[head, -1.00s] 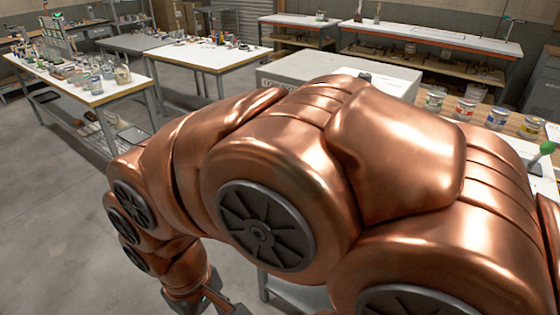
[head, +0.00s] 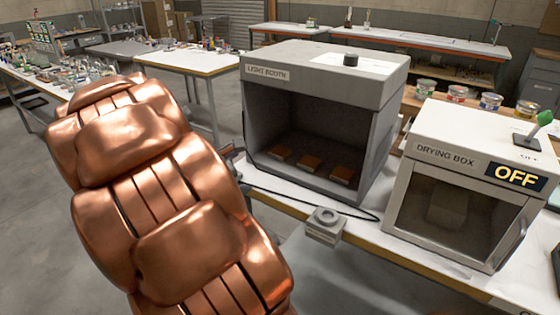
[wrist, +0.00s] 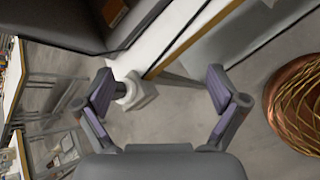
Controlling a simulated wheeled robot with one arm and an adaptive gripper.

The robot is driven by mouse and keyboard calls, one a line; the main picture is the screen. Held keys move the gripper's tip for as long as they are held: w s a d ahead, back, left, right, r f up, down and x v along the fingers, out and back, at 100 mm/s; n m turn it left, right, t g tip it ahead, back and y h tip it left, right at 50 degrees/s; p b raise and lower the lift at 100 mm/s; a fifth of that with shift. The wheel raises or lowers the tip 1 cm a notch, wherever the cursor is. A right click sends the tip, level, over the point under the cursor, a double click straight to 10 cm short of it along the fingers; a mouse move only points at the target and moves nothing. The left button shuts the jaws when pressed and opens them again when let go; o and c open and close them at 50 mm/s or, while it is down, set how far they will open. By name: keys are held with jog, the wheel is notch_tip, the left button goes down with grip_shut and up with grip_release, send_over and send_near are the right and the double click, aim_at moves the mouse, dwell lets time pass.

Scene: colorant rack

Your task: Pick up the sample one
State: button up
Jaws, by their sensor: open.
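Three flat orange-brown samples lie in a row on the floor of the grey light booth (head: 325,75): a left one (head: 282,153), a middle one (head: 310,162) and a right one (head: 343,174). I cannot tell which is sample one. In the wrist view, part of an orange-brown sample (wrist: 115,12) shows inside the dark booth at the top edge. My gripper (wrist: 160,75) is open and empty, its fingers spread wide, apart from the samples. I cannot make it out clearly in the head view.
A small grey device (head: 325,224) with a round top sits at the bench's front edge; it shows between my fingers in the wrist view (wrist: 137,92). A drying box (head: 450,152) marked OFF stands right of the booth. A dark cable lies on the bench.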

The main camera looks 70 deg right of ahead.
aim_at(278, 152)
jog(key=d+f+n+h+b, duration=0.1)
jog(key=d+f+n, duration=0.1)
jog(key=d, duration=0.4)
jog(key=w+d+f+n+h+b, duration=0.1)
jog(key=d+f+n, duration=0.1)
jog(key=d+n, duration=0.2)
jog(key=d+f+n+h+b, duration=0.1)
jog(key=d+f+n+b, duration=0.1)
jog(key=d, duration=0.6)
jog(key=shift+w+d+f+n, duration=0.25)
jog(key=shift+w+d+n, duration=0.05)
jog(key=shift+d+n, duration=0.1)
jog(key=shift+w+p+x, duration=0.2)
jog(key=shift+p+x, duration=0.4)
jog(key=shift+x, duration=3.05)
jog(key=shift+c, duration=0.4)
jog(key=shift+f, duration=0.1)
jog(key=c, duration=1.1)
jog(key=shift+o, duration=0.2)
